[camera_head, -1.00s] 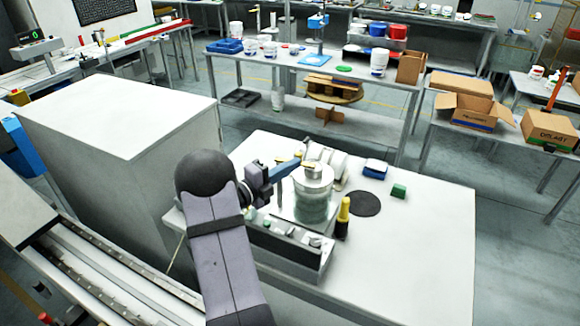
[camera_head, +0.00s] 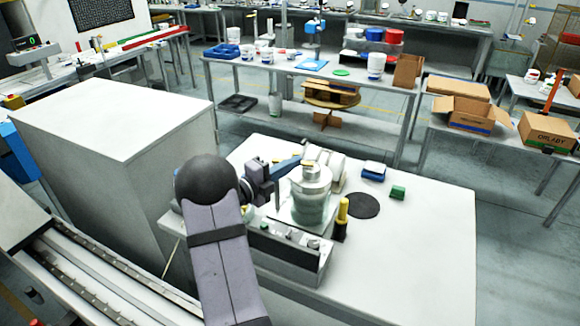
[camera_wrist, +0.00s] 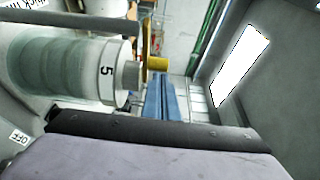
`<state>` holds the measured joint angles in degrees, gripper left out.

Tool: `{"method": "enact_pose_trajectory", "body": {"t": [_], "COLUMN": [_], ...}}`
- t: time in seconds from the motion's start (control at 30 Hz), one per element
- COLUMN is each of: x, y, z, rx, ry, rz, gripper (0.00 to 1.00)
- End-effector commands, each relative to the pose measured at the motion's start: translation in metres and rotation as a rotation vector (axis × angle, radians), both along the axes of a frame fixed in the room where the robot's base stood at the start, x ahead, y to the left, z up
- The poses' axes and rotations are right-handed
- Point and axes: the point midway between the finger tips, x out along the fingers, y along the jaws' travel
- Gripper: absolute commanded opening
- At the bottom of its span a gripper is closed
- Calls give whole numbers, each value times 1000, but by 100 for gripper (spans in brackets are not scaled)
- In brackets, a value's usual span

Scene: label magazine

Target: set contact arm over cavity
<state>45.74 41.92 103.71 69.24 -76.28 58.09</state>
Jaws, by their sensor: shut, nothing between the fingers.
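A glass jar-like device (camera_head: 311,205) with a metal top stands on the workbench. In the wrist view the glass cylinder (camera_wrist: 65,70) lies sideways in the picture, with a "5" on its pale collar and a brass knob (camera_wrist: 157,63) at its metal end. My gripper (camera_head: 301,159) is at the height of the device's top, just left of it. Its blue fingers (camera_wrist: 161,98) are together and empty beside the knob; I cannot tell whether they touch it. The contact arm and the cavity cannot be told apart clearly; a dark bar (camera_wrist: 70,22) runs along the cylinder.
A grey control box (camera_head: 290,252) stands in front of the device. The workbench's right side (camera_head: 420,255) is clear.

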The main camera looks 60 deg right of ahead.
Motion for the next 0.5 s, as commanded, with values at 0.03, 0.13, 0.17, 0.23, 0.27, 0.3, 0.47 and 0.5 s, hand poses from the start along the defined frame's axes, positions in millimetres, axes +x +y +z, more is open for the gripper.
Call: {"method": "enact_pose_trajectory", "body": {"t": [0.03, 0.13, 0.17, 0.23, 0.27, 0.3, 0.47, 0.5], "x": [3, 3, 2, 0, -2, -4, -17, -21], "y": [0, 1, 2, 5, 7, 10, 26, 31], "z": [1, 1, 1, 1, 1, 1, 0, -1], "rx": [-3, -4, -4, -3, -2, -3, -1, -1], "ry": [-1, -1, -1, 0, 0, -1, -1, -1], "rz": [9, 10, 10, 10, 9, 8, 4, 3], "gripper": [0, 0, 0, 0, 0, 0, 0, 0]}}
